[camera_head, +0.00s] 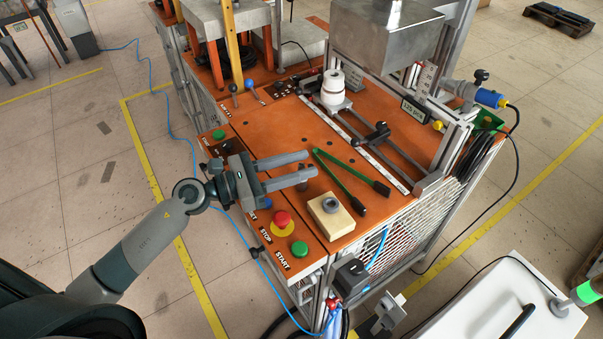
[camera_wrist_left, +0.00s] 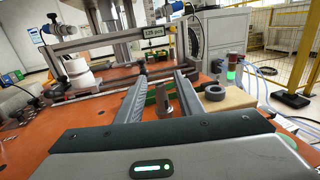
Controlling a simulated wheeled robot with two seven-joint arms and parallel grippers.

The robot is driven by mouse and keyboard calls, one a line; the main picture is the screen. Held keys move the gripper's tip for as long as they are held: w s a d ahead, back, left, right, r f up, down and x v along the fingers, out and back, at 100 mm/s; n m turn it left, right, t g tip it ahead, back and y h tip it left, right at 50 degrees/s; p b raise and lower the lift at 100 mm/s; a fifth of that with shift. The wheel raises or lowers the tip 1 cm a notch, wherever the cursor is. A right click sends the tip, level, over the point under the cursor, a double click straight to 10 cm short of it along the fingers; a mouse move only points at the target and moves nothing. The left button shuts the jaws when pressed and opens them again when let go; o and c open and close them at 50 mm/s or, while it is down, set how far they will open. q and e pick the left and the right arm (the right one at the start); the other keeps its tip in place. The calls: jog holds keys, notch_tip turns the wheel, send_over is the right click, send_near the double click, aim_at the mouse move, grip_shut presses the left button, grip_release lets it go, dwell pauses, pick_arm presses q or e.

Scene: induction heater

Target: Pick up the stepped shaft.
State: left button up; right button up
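The stepped shaft (camera_wrist_left: 163,103) is a small grey metal piece standing upright on the orange bench top. In the head view the shaft (camera_head: 302,187) is partly hidden by a finger of my left gripper (camera_head: 311,165). My left gripper is open and reaches in from the left, low over the bench. In the left wrist view the shaft is seen between the two fingers of the gripper (camera_wrist_left: 163,77), apart from both. I cannot tell its exact depth between them. My right gripper is in neither view.
A wooden block (camera_head: 343,223) with a grey ring (camera_head: 330,205) stands close to the shaft. A red stop button (camera_head: 283,218) and green start button (camera_head: 299,249) sit at the front edge. A white stepped cylinder (camera_head: 333,88) stands farther back.

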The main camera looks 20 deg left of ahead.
pick_arm(q)
jog(key=shift+w+d, duration=0.25)
jog(key=shift+d, duration=0.05)
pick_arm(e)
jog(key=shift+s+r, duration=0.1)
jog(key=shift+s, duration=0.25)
pick_arm(q)
grip_shut()
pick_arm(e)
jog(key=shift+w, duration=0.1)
pick_arm(q)
jog(key=shift+r, duration=0.1)
